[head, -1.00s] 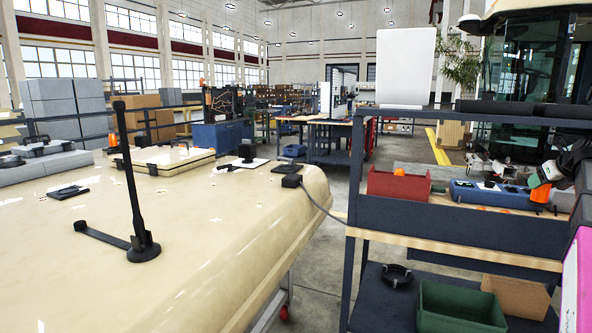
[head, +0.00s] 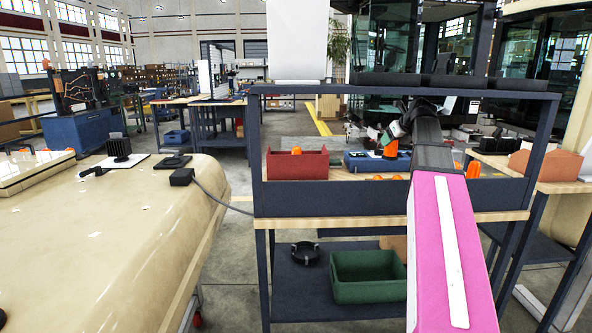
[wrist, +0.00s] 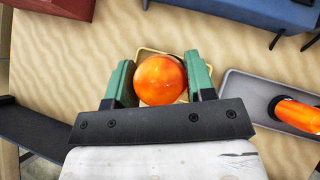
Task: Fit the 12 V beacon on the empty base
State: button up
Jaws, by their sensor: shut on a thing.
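An orange domed beacon (wrist: 160,80) sits between the green fingers of my gripper (wrist: 160,85) in the wrist view, seen from above over the wooden trolley top. In the head view my gripper (head: 392,138) is above the trolley's shelf with the orange beacon (head: 390,150) below it. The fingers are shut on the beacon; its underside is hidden. A flat black pad (head: 172,162) and a black box with a cable (head: 182,177) sit on the cream roof panel at left. I cannot tell which part is the empty base, nor read any voltage marking.
A red bin (head: 270,166) with an orange item stands left on the trolley, beside a blue case (head: 355,161). A grey tray (wrist: 240,85) holds another orange piece (wrist: 297,115). The trolley's raised front panel (head: 330,199) and upper shelf bound the space. A green crate (head: 368,290) is below.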

jog(key=s+a+f, duration=0.3)
jog(key=s+a, duration=0.2)
jog(key=a, duration=0.3)
jog(key=s+a+f+m+h, duration=0.1)
jog(key=s+a+f, duration=0.2)
jog(key=s+a, duration=0.2)
jog(key=a, duration=0.3)
jog(key=shift+a+f, duration=0.3)
jog(key=shift+f, duration=0.1)
